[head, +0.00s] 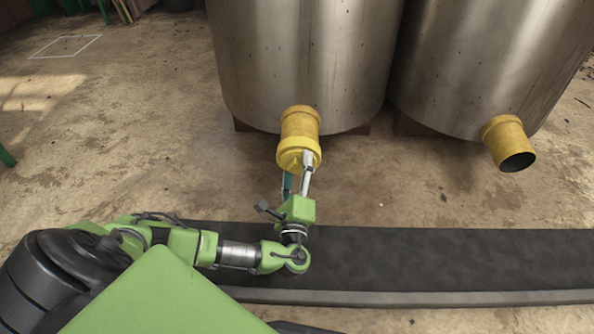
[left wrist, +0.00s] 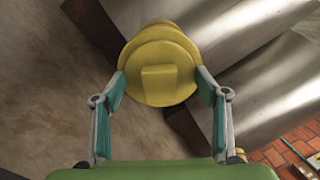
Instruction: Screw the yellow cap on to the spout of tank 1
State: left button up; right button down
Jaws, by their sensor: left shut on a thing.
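The yellow cap (head: 294,158) is a round disc with a wider rim and sits at the open end of the yellow spout (head: 300,122) of the left tank (head: 300,60). It looks in line with the spout; I cannot tell how far it is screwed on. In the left wrist view the cap (left wrist: 175,55) faces me, with a raised square block at its middle. My left gripper (head: 298,168) is shut on the cap, one finger at each side of its rim. In the left wrist view the spout is mostly hidden behind the cap. My right gripper is not in view.
A second steel tank (head: 480,65) stands at the right with an open, uncapped yellow spout (head: 508,142). A long dark low ledge (head: 430,262) runs across the front, under my left arm. The concrete floor at the left (head: 110,140) is clear.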

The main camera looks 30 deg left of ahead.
pick_arm(q)
jog(key=shift+w+a+r, duration=0.1)
jog(key=shift+w+a, duration=0.1)
jog(key=shift+w, duration=0.1)
